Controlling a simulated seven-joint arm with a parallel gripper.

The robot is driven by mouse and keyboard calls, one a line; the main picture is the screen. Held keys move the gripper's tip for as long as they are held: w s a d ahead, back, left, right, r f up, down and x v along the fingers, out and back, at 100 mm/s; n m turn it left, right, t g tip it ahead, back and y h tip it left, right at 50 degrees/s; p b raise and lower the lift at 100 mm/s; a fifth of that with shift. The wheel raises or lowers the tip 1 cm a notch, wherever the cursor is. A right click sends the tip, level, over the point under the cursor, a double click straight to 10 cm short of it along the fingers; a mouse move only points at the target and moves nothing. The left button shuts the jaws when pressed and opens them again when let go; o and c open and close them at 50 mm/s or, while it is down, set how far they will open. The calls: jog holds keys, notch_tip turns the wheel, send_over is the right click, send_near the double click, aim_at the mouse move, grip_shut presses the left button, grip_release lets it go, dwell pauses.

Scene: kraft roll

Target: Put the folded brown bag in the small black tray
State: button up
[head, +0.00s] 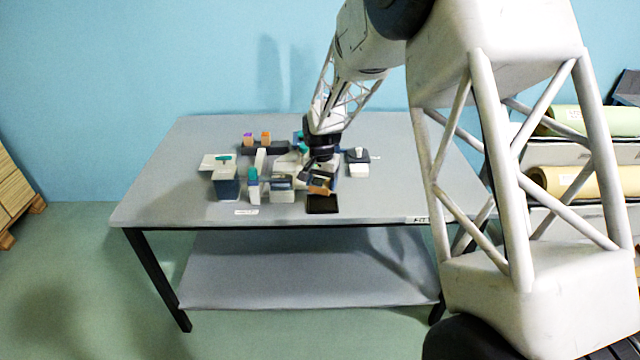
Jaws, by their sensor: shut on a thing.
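The small black tray (322,206) lies near the front edge of the grey table, with its dark bottom in view. The folded brown bag (320,189) shows as a small orange-brown patch just above the tray's back edge. My gripper (319,180) points down over that spot and is shut on the bag. The fingertips are small and partly hidden. I cannot tell whether the bag touches the tray.
Grey-white boxes and tools (226,184) crowd the table left of the tray. A teal-topped bottle (253,186) stands among them. A dark device with a white part (358,160) sits behind right. The table's right side (420,180) is clear.

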jog(key=n, duration=0.2)
jog(key=w+n, duration=0.1)
jog(key=n, duration=0.1)
jog(key=shift+d, duration=0.25)
jog(key=shift+f, duration=0.15)
dwell(0.4)
send_over(323, 204)
jog(key=shift+f, duration=2.45)
jog(key=shift+f, duration=0.85)
dwell(1.1)
jog(key=o, duration=1)
jog(key=shift+r, duration=0.15)
jog(key=shift+r, duration=3.75)
